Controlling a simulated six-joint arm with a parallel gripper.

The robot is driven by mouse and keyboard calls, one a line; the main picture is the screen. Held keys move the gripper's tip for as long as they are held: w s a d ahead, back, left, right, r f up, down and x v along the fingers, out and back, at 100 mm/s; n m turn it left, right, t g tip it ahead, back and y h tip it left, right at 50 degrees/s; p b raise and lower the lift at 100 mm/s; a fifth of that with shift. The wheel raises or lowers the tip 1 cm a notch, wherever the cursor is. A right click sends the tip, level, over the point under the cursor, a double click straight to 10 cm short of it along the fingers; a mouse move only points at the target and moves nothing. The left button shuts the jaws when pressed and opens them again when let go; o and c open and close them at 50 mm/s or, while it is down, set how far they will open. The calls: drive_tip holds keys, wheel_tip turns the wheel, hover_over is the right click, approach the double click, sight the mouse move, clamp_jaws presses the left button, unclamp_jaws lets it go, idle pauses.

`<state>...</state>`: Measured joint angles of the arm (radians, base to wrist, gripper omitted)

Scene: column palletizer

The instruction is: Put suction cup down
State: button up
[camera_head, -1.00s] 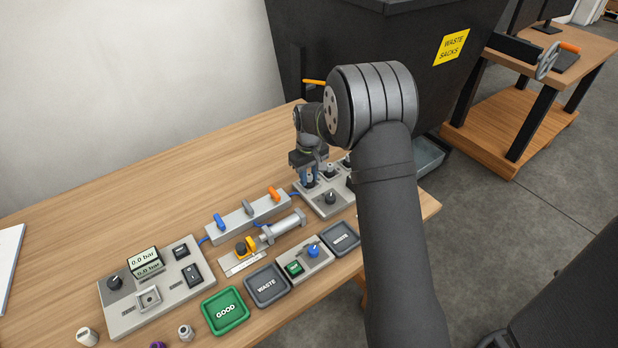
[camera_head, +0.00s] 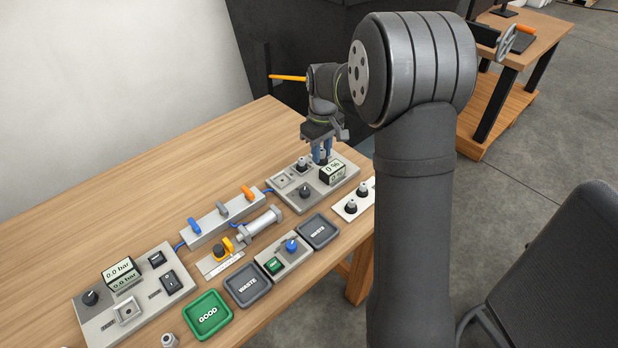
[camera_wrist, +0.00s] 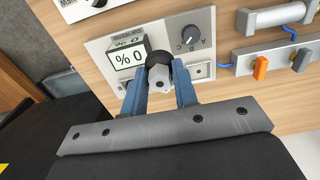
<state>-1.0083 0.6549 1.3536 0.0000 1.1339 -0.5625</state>
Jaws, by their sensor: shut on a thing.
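My gripper (camera_head: 321,158) is at the far right end of the grey test panel (camera_head: 287,203), beside its "0 %" display (camera_head: 333,172). In the wrist view, the blue fingers of my gripper (camera_wrist: 159,80) are shut on a small suction cup (camera_wrist: 159,73) with a black rounded part and a pale metal body. The display (camera_wrist: 128,55) and the panel's black knob (camera_wrist: 190,33) show beyond it. I cannot tell whether the held cup touches the panel. In the head view the fingers mostly hide it. Another cup-like fitting (camera_head: 302,165) stands on the panel.
A white plate with two black-and-metal fittings (camera_head: 351,207) lies right of the panel. Dark "WASTE" trays (camera_head: 319,230), a green "GOOD" tray (camera_head: 208,315) and a lever block (camera_head: 218,219) stand nearby. The wooden table (camera_head: 150,200) is clear at the back left.

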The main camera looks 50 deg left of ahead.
sight(318, 232)
drive_tip(key=s+d, duration=0.2)
drive_tip(key=d, duration=0.8)
drive_tip(key=s+d+f, duration=0.1)
drive_tip(key=s+d, duration=0.2)
drive_tip(key=d, duration=0.6)
drive_tip(key=shift+d+f, duration=0.3)
drive_tip(key=shift+d, duration=0.1)
drive_tip(key=s+a+f, duration=0.1)
drive_tip(key=a+f, duration=0.1)
drive_tip(key=a, duration=0.1)
drive_tip(key=s+a+f, duration=0.2)
drive_tip(key=a, duration=0.1)
drive_tip(key=s+a+f, duration=0.2)
drive_tip(key=a, duration=0.1)
drive_tip(key=shift+s+a+f, duration=0.25)
drive_tip(key=shift+a+f, duration=0.05)
drive_tip(key=shift+c, duration=0.2)
drive_tip(key=shift+f, duration=1.95)
drive_tip(key=shift+f, duration=0.1)
drive_tip(key=o, duration=0.7)
drive_tip(key=shift+c, duration=0.2)
drive_tip(key=shift+o, duration=0.3)
